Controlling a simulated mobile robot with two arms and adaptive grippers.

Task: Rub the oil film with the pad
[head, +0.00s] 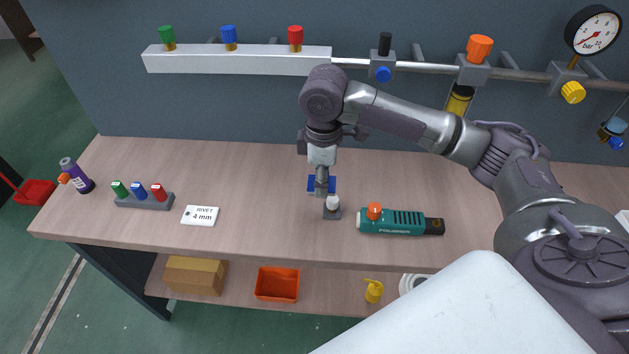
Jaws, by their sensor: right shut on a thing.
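My right gripper (321,188) points down over the middle of the workbench, with blue parts showing on both sides of it. It is shut on a small grey piece with a rounded white top (333,204), which looks like the pad. The pad is at or just above the bench top; I cannot tell whether it touches. I cannot make out an oil film; any film under the pad is hidden. My left gripper is not in view.
A green polisher (398,222) lies just right of the pad. Left on the workbench (255,170) are a rivet card (200,216), a marker holder (145,201) and a purple bottle (77,175). A pipe with valves (430,67) and a gauge (593,31) runs behind.

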